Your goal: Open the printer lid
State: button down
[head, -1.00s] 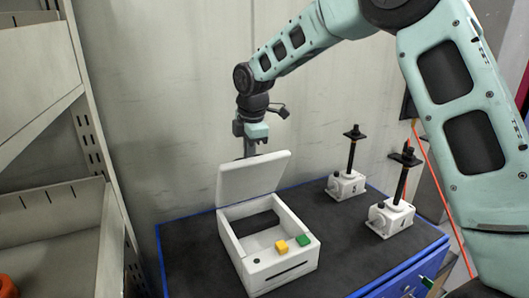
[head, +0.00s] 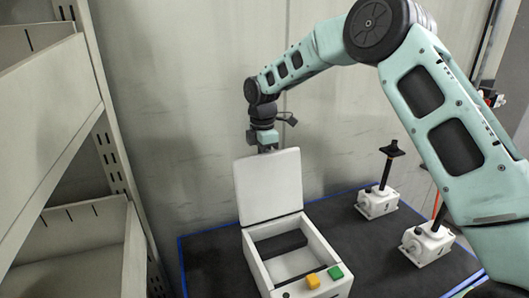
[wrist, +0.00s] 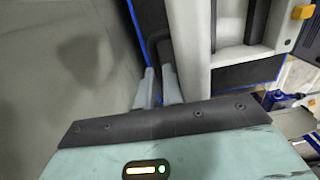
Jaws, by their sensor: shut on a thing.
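The printer (head: 318,240) is a white box on the dark table top, with an open cavity and a yellow button and a green button on its front edge. Its white lid (head: 268,187) stands raised, close to upright, at the back of the box. My gripper (head: 265,149) is at the lid's top edge, its fingertips partly hidden behind the lid. In the wrist view my gripper (wrist: 158,88) is shut with a narrow gap, beside the pale lid (wrist: 192,60). The exact contact is hard to see.
Two white screw jacks, one farther back (head: 377,202) and one nearer (head: 427,245), stand right of the printer. Grey shelving (head: 65,235) is at the left. A grey wall (head: 190,110) rises close behind the table.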

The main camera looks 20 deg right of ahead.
jog(key=shift+d+f, duration=0.2)
jog(key=shift+f, duration=0.85)
jog(key=c, duration=1.5)
grip_release()
jog(key=shift+w+g, duration=0.1)
jog(key=shift+g, duration=0.2)
jog(key=r+b, duration=0.1)
jog(key=r, duration=0.5)
jog(key=w+r+b, duration=0.1)
jog(key=r+b, duration=0.1)
jog(key=r, duration=0.3)
jog(key=r+b, duration=0.1)
jog(key=r, duration=0.5)
jog(key=shift+w+r+b, duration=0.3)
jog(key=shift+w+r, duration=0.05)
jog(key=shift+a, duration=0.1)
